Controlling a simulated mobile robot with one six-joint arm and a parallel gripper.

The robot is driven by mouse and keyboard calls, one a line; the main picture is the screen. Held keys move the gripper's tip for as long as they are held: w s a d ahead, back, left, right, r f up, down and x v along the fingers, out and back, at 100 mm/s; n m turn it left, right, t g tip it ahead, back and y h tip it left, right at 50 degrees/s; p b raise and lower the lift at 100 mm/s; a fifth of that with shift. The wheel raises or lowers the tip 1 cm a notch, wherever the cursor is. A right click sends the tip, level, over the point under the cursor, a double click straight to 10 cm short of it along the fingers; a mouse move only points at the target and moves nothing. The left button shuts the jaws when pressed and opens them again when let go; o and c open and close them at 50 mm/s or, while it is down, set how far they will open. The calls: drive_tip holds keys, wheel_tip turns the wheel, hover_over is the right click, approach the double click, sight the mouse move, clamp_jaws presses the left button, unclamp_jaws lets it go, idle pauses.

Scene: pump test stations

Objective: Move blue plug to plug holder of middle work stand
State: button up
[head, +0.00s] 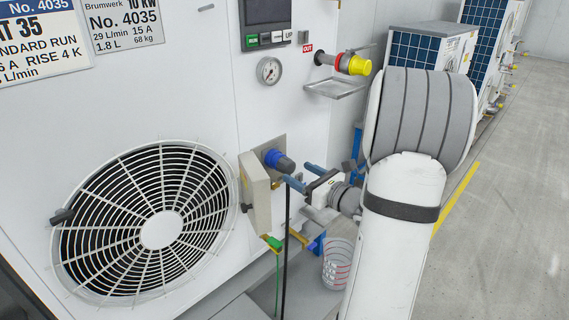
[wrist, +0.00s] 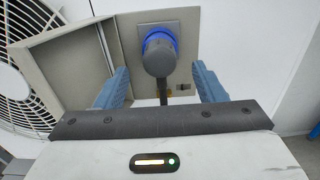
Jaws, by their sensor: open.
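The blue plug (head: 279,161) sits in a socket on the front of the white machine, with a black cable hanging down from it. In the wrist view the plug (wrist: 159,52) shows as a dark round body with a blue ring against a grey plate. My gripper (head: 299,174) is open, just right of the plug in the head view. In the wrist view its blue fingers (wrist: 160,82) stand on either side of the plug, apart from it. I cannot make out the middle work stand's plug holder.
An open grey cover (head: 256,193) stands left of the plug. A fan grille (head: 160,230) is farther left. A yellow-capped outlet (head: 359,65) and small shelf (head: 336,87) are above. More machines line the back right, beside open floor.

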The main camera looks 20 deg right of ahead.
sight(292, 169)
drive_tip(key=shift+b+x, duration=0.35)
drive_tip(key=shift+x, duration=3)
drive_tip(key=shift+f+b, duration=0.1)
drive_tip(key=shift+b, duration=0.3)
drive_tip(key=shift+c, duration=0.4)
drive_tip(key=c, duration=1.2)
drive_tip(key=shift+b+v, duration=0.3)
drive_tip(key=shift+v, duration=2.7)
drive_tip(key=shift+c, duration=0.2)
